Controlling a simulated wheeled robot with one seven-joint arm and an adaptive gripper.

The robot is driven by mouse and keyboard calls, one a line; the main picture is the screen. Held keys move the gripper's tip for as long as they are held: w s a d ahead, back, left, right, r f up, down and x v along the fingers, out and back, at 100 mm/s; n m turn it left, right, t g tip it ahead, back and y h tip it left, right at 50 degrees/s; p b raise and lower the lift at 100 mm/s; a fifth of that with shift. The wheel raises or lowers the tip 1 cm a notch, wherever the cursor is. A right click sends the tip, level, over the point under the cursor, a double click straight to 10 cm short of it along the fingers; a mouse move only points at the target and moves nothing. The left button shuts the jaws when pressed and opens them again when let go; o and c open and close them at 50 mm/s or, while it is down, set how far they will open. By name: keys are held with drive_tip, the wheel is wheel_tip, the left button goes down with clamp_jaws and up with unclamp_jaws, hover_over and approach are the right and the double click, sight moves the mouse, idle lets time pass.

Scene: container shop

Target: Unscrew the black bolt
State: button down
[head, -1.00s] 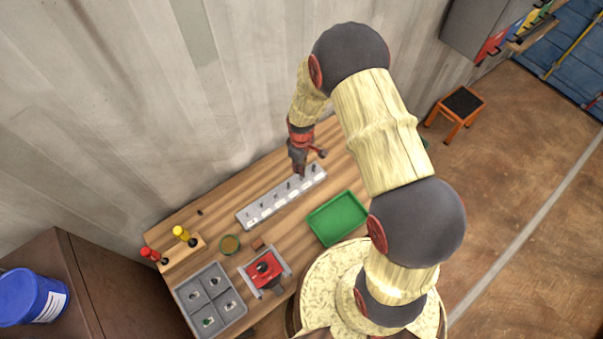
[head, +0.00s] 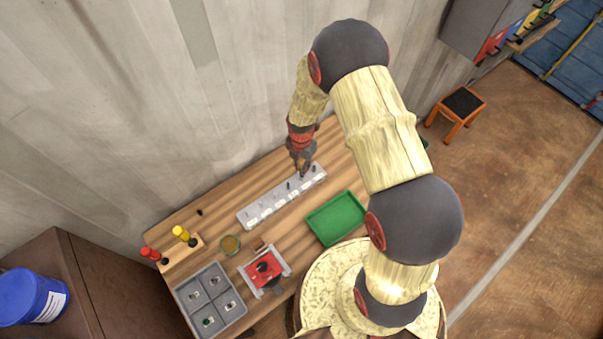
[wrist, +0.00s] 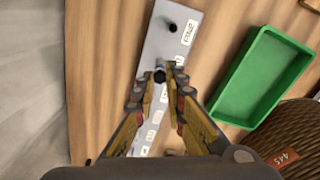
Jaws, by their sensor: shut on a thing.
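A long grey holder (head: 248,222) with a row of upright bolts and white labels lies on the wooden bench; the labels are too small to read. My gripper (head: 304,174) is low over its far right part. In the wrist view my gripper (wrist: 160,78) is shut on a dark bolt (wrist: 159,75), whose head shows between the fingertips. The bolt looks upright at the holder; whether its thread is still engaged cannot be seen. Another black bolt (wrist: 172,28) stands apart at the holder's end, beside a label.
An empty green tray (head: 337,218) lies right of the holder. A red clamp device (head: 265,268), a grey compartment box (head: 190,312), a small round dish (head: 230,244) and a stand with red and yellow handles (head: 180,252) are farther left. A wall rises behind the bench.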

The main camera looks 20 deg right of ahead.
drive_tip(key=shift+w+n, duration=0.1)
drive_tip(key=shift+n, duration=0.9)
drive_tip(key=c, duration=1.8)
unclamp_jaws()
drive_tip(key=shift+o, duration=0.3)
drive_tip(key=shift+c, duration=1.3)
